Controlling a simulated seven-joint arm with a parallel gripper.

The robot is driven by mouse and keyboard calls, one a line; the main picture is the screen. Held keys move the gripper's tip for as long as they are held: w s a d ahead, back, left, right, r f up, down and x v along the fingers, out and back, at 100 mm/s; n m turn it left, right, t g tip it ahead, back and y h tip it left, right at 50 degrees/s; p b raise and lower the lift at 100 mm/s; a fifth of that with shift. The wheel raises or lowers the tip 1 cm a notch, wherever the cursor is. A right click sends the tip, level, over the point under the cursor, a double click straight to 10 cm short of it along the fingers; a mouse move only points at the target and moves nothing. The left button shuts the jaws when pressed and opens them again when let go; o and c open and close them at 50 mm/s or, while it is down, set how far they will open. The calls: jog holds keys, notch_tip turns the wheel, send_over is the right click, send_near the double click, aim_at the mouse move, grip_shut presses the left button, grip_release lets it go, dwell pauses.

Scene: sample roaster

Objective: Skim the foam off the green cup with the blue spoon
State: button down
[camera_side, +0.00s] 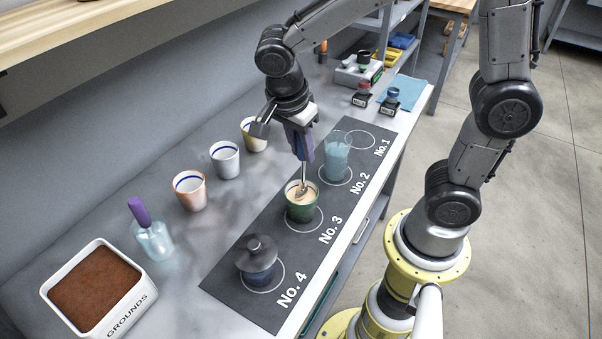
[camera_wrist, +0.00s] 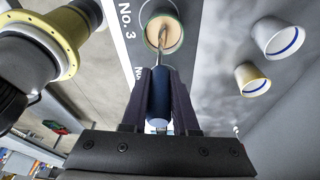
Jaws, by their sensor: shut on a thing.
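The green cup (camera_side: 301,212) stands upright on the No. 3 ring of the dark mat, filled to near its rim with tan foam or liquid. It also shows at the top of the wrist view (camera_wrist: 176,45). My gripper (camera_side: 304,150) is above the cup, shut on the blue handle of the blue spoon (camera_wrist: 158,108). The spoon points down, and its metal end (camera_side: 302,188) is inside the cup's mouth, at the tan surface. How deep the bowl sits is hard to tell. The gripper's fingers (camera_wrist: 158,76) flank the handle in the wrist view.
A bluish glass (camera_side: 337,160) stands at No. 2, a dark lidded pot (camera_side: 258,262) at No. 4. Several cups (camera_side: 225,160) line the back. A glass with a purple-handled tool (camera_side: 152,238) and the grounds bin (camera_side: 98,290) are left. Ring No. 1 (camera_side: 360,140) is bare.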

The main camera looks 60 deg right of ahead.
jog(key=shift+s+a, duration=0.1)
jog(key=shift+s, duration=0.4)
jog(key=shift+w, duration=0.75)
jog(key=shift+r, duration=2.1)
